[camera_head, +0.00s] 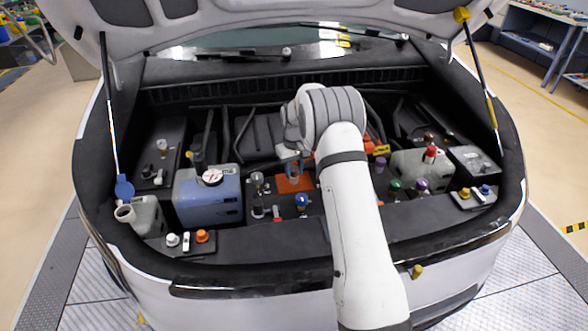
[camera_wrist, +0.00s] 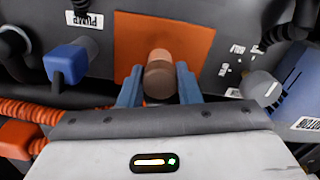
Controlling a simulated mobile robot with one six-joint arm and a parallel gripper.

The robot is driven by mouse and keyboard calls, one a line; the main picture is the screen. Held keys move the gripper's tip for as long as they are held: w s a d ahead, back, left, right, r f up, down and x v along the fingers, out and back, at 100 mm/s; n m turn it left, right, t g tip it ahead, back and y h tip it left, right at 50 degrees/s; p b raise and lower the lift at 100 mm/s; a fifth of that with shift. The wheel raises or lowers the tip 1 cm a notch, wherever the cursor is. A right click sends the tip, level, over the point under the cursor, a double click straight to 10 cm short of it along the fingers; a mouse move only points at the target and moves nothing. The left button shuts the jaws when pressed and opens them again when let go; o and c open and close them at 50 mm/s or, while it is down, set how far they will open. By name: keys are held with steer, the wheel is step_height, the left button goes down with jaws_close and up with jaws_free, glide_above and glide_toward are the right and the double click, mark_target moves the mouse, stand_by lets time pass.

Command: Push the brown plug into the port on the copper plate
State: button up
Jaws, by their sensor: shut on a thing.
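The copper plate (camera_wrist: 200,42) is a flat orange-brown square ahead of my gripper in the wrist view; part of it also shows in the head view (camera_head: 295,185). The brown plug (camera_wrist: 160,82) is between the two blue fingers of my gripper (camera_wrist: 159,88), which is shut on it. A lighter tan round part shows just beyond the plug, against the plate. I cannot tell whether it belongs to the plug or the port, nor how deep the plug sits. In the head view my gripper (camera_head: 293,170) is over the plate, and the plug cannot be made out.
A blue connector (camera_wrist: 68,62) near a PUMP label stands left of the plate in the wrist view. A grey knob (camera_wrist: 262,88) stands to the right. Orange ribbed hose (camera_wrist: 28,108) runs at the left. In the head view, a blue tank (camera_head: 208,198) is left of my gripper.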

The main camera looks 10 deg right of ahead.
mark_target(294, 168)
steer(key=shift+f, duration=0.45)
steer(key=o, duration=1)
steer(key=shift+r, duration=0.15)
step_height(294, 168, up, 8)
steer(key=shift+f+b, duration=0.25)
steer(key=shift+b, duration=0.55)
